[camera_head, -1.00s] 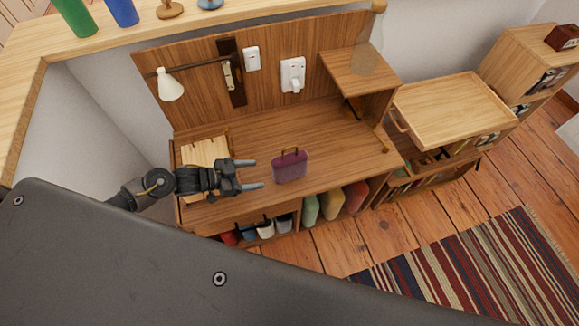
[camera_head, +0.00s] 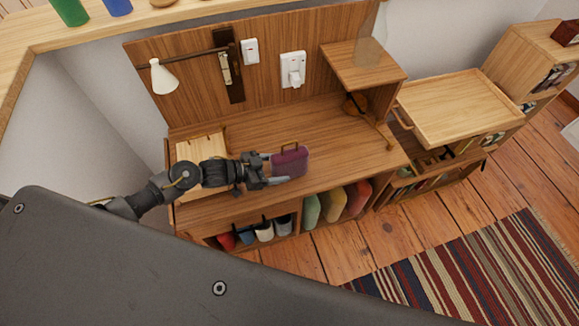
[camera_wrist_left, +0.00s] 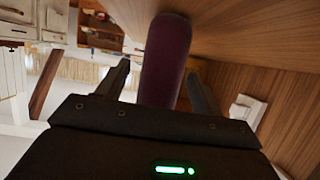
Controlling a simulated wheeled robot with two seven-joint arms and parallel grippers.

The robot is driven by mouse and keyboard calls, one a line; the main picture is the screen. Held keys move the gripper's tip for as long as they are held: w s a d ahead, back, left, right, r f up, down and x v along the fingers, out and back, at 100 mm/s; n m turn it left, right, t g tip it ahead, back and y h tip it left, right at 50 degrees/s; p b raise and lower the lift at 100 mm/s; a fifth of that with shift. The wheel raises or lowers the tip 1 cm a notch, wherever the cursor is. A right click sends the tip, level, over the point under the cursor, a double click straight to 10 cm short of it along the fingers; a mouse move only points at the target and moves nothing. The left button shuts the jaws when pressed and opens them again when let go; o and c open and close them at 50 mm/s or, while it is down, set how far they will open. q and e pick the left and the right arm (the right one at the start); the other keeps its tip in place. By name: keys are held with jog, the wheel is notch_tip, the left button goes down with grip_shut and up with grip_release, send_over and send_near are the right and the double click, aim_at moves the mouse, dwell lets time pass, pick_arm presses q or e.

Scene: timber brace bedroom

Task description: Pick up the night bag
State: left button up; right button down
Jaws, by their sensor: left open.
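The night bag (camera_head: 291,162) is a small purple bag with a brown handle, standing upright on the wooden desk top (camera_head: 330,130). My left gripper (camera_head: 277,168) is at the bag's left end, with its jaws open. In the left wrist view the bag (camera_wrist_left: 166,60) lies between the two spread fingers of the left gripper (camera_wrist_left: 163,90). I cannot tell whether the fingers touch it. My right gripper is not in view.
A light wooden box (camera_head: 202,150) sits behind my left arm. A shelf (camera_head: 363,66) rises at the desk's right, with a wooden tray (camera_head: 460,105) beyond. A white lamp (camera_head: 162,77) and wall switches (camera_head: 293,70) are on the back panel.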

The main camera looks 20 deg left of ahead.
pick_arm(q)
jog(key=shift+w+d+f, duration=0.4)
jog(key=shift+d+f, duration=0.1)
jog(key=shift+w+d+b, duration=0.15)
jog(key=shift+d+b, duration=0.05)
jog(key=shift+b, duration=0.2)
jog(key=shift+r, duration=0.1)
jog(key=c, duration=1.2)
jog(key=shift+o, duration=0.2)
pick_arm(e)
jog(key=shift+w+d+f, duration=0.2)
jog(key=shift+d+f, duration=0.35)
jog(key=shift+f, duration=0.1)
